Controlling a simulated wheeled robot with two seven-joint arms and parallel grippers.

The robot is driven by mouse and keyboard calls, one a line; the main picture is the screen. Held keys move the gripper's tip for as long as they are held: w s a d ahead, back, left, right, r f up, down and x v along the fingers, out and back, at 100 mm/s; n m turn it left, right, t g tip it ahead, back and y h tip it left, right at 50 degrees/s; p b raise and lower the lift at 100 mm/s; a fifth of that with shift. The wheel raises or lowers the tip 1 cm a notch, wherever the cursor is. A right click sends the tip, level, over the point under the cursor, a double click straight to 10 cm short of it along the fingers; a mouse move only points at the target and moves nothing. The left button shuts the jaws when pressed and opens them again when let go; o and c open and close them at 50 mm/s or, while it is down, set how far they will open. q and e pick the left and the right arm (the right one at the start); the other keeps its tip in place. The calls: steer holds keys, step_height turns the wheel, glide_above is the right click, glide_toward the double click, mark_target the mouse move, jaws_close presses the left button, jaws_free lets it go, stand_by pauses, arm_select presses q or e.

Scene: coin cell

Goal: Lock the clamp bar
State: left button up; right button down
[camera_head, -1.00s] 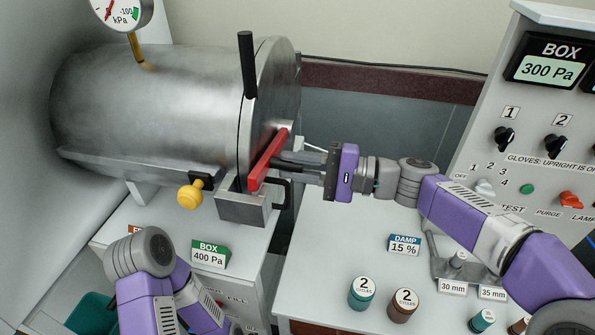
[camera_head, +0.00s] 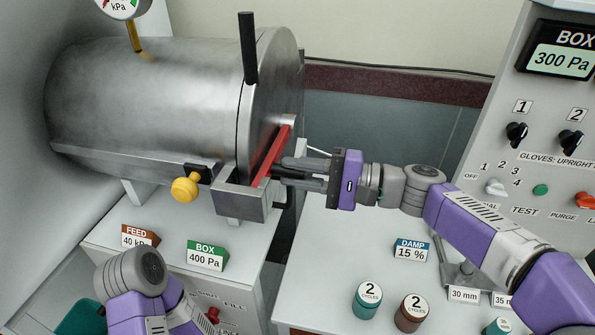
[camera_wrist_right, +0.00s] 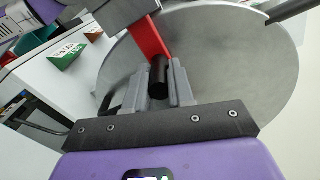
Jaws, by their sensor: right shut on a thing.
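The red clamp bar (camera_head: 272,155) lies slanted across the round door (camera_head: 282,85) of the steel cylinder (camera_head: 150,105). Its lower end meets a grey metal bracket (camera_head: 240,200). My right gripper (camera_head: 285,172) is at the bar's lower part, just right of the bracket. In the right wrist view the fingers (camera_wrist_right: 158,85) are closed around a short black handle (camera_wrist_right: 159,78) beside the red bar (camera_wrist_right: 148,42). My left arm shows at the lower left of the head view; its gripper is out of the picture.
A black lever (camera_head: 248,48) stands up at the door's top edge. A yellow knob (camera_head: 185,188) sits left of the bracket. Labelled cards and jars (camera_head: 367,298) stand on the white tops. A control panel (camera_head: 550,130) rises at the right.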

steer(key=c, duration=1)
jaws_free()
steer(key=shift+f, duration=0.15)
steer(key=shift+o, duration=0.2)
steer(key=shift+d, duration=0.15)
steer(key=p+v, duration=0.1)
steer(key=v, duration=0.6)
steer(key=shift+d, duration=0.2)
